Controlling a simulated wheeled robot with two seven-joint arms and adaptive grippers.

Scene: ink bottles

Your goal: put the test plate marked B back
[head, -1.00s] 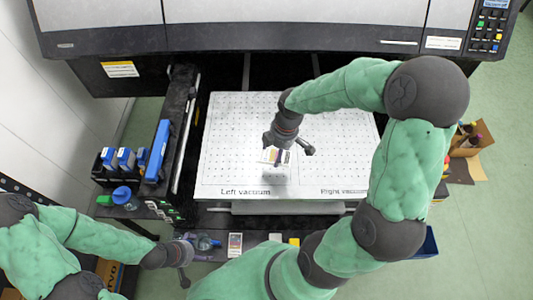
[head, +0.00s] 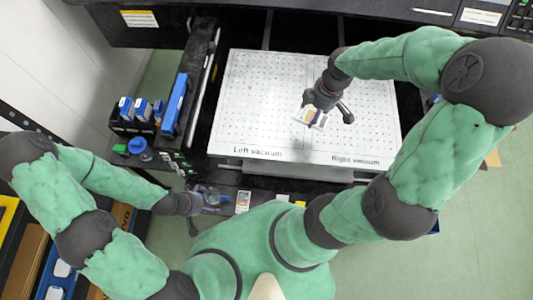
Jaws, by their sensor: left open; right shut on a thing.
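My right gripper (head: 328,108) is over the white perforated vacuum table (head: 258,100), shut on a small pale test plate (head: 312,118) with coloured patches. The plate hangs in front of the fingers, above or at the table's surface; I cannot tell which. Its letter is too small to read. Another small plate with coloured patches (head: 243,201) lies on the dark ledge in front of the table. My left gripper (head: 200,211) is open and empty at the ledge's left part, near a clear and purple object that it partly hides.
Blue-labelled ink bottles (head: 142,108) stand in a black holder at the left, beside a long blue part (head: 175,104). A round blue-capped bottle (head: 138,146) is in front of them. The table's left half is clear. The printer body (head: 350,10) borders the back.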

